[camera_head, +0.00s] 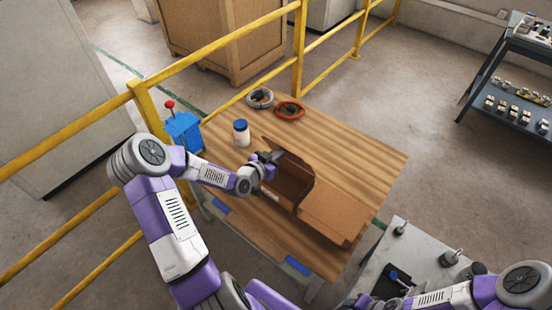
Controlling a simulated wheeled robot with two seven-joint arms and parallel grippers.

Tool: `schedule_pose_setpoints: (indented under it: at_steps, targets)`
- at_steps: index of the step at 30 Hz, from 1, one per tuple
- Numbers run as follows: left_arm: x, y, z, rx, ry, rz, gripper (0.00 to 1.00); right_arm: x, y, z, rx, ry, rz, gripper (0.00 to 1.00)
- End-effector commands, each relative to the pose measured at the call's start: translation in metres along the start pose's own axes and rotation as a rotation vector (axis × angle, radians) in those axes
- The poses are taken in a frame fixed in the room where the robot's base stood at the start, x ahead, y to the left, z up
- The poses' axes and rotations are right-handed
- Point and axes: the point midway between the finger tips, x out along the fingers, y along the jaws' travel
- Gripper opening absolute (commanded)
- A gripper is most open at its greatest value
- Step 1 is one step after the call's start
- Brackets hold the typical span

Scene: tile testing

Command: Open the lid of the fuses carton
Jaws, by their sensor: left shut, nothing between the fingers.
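The fuses carton (289,182) is a brown cardboard box on the wooden table, with its dark inside showing. A broad cardboard flap (335,213) spreads out to its right, toward the table's front right edge. My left gripper (272,157) is shut and empty at the carton's back left rim. I cannot tell whether it touches the cardboard. The gripper and wrist hide part of the carton's left side. My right gripper (388,286) is low at the bottom right, over or beside a grey surface. Its fingers are too dark and small to read.
On the wooden table (372,160) stand a white bottle with a blue cap (241,133), a grey coil (260,98) and an orange coil (289,110). A blue box with a red knob (184,130) is at the left edge. Yellow railing (298,50) runs behind.

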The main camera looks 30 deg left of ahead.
Motion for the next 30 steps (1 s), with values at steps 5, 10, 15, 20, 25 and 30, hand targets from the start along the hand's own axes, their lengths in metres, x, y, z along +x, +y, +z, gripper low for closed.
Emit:
schedule_pose_setpoints:
  at_steps: [5,10,15,20,25,30]
  targets:
    - [0.008,0.0,-0.011,0.001,0.002,0.001,0.0,-0.001,0.0,0.0,0.0,0.0,0.0,0.43]
    - [0.011,0.0,-0.015,0.0,0.001,-0.001,0.0,-0.001,0.0,0.0,0.0,0.0,0.0,0.43]
    - [0.011,0.0,-0.015,0.0,0.001,-0.001,0.0,-0.001,0.0,0.0,0.0,0.0,0.0,0.43]
    - [0.012,0.0,-0.016,0.0,0.001,0.0,0.0,0.0,0.0,0.0,0.0,0.0,0.0,0.43]
    - [0.019,0.0,-0.022,0.001,0.002,0.0,0.0,0.001,0.0,0.0,0.0,0.0,0.0,0.43]
    - [0.028,0.0,-0.03,0.001,0.002,0.0,0.0,0.003,0.001,0.0,0.0,0.0,0.0,0.43]
